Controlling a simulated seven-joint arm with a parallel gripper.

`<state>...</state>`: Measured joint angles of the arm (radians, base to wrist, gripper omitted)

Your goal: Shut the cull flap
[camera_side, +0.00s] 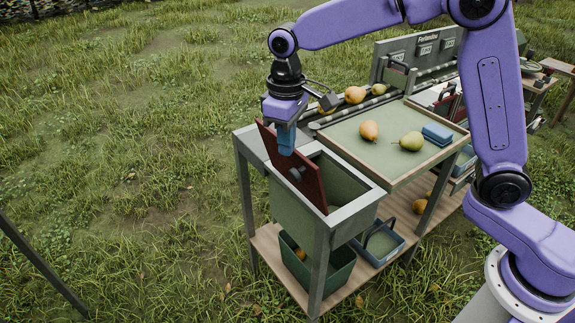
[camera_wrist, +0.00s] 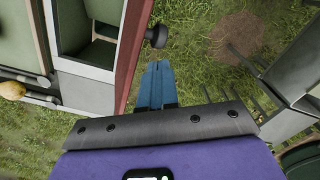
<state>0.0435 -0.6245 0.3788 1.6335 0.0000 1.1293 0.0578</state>
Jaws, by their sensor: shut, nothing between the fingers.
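The cull flap is a dark red board (camera_side: 305,178) with a dark round knob (camera_side: 297,174). It stands open and tilted at the left side of a grey-green bin (camera_side: 350,215), whose top opening shows. In the wrist view the flap (camera_wrist: 131,50) is nearly edge-on, its knob (camera_wrist: 156,37) sticking out to the right. My gripper (camera_side: 286,150) is shut and empty, pointing down at the flap's upper part. Its blue fingers (camera_wrist: 155,68) are on the knob side of the flap, away from the opening. I cannot tell whether they touch it.
A sorting tray (camera_side: 350,134) with pears and a blue box (camera_side: 437,133) adjoins the bin on the right. A green crate (camera_side: 330,275) and a blue basket (camera_side: 395,250) stand on the shelf below. Open grass lies left of the stand.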

